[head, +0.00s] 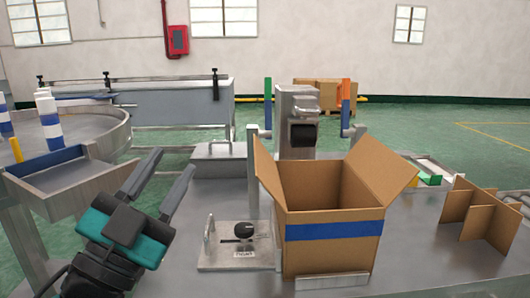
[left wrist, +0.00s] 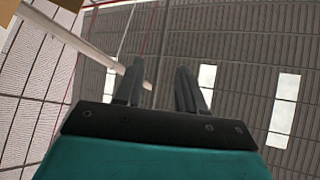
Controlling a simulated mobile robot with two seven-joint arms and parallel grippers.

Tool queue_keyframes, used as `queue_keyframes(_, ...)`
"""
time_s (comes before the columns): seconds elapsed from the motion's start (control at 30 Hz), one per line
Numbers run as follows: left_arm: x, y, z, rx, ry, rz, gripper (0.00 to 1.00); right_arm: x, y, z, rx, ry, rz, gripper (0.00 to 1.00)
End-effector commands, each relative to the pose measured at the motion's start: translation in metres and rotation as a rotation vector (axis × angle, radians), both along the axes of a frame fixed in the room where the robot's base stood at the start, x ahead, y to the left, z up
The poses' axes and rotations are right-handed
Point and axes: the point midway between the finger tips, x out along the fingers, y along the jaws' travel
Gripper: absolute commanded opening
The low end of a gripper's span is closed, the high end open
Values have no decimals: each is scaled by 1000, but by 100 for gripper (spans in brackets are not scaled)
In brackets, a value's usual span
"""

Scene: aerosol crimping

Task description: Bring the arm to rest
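My left gripper (head: 168,180) is raised at the left of the head view, above the near left part of the metal table (head: 185,284). Its two grey fingers stand apart and point up, with nothing between them. In the left wrist view the fingers (left wrist: 160,85) are also apart and empty, against the hall's wall and ceiling. My right gripper is in neither view.
An open cardboard box (head: 333,258) with a blue band stands on the table, right of a plate with a black knob (head: 243,229). A cardboard divider (head: 480,215) stands at the right. A metal tray (head: 62,178) lies behind my left gripper.

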Motion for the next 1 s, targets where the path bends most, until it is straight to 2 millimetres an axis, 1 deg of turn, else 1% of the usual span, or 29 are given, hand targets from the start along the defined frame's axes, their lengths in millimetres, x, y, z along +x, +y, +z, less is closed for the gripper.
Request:
queue_keyframes(0.03,9,16,-27,-55,129,70,39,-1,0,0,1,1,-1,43)
queue_keyframes(0.07,14,25,-44,-81,208,113,39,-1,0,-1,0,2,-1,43)
queue_keyframes(0.1,18,37,-68,-111,316,168,39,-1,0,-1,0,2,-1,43)
queue_keyframes(0.17,18,53,-108,-146,484,244,39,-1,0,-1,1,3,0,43)
queue_keyframes(0.2,15,62,-135,-163,598,287,39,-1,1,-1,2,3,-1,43)
queue_keyframes(0.27,5,73,-176,-177,765,346,39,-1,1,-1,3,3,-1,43)
queue_keyframes(0.3,-5,78,-200,-181,870,376,39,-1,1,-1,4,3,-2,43)
queue_keyframes(0.37,-22,83,-234,-180,1021,415,39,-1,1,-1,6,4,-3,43)
queue_keyframes(0.4,-34,85,-254,-179,1111,432,39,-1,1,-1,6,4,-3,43)
queue_keyframes(0.5,-64,88,-292,-166,1302,460,39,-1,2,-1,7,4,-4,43)
queue_keyframes(0.6,-94,87,-320,-148,1464,473,39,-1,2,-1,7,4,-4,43)
queue_keyframes(0.67,-112,87,-334,-137,1552,476,39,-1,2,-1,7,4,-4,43)
queue_keyframes(0.7,-124,86,-342,-131,1609,474,39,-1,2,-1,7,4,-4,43)
queue_keyframes(0.77,-142,84,-352,-116,1690,470,39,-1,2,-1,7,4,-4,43)
queue_keyframes(0.8,-154,83,-359,-110,1742,468,39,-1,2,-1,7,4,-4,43)
queue_keyframes(0.93,-193,78,-375,-78,1910,448,39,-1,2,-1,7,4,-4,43)
queue_keyframes(0.97,-190,77,-377,-78,1900,439,39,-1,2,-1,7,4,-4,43)
queue_keyframes(1.0,-183,75,-380,-83,1872,429,39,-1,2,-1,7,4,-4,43)
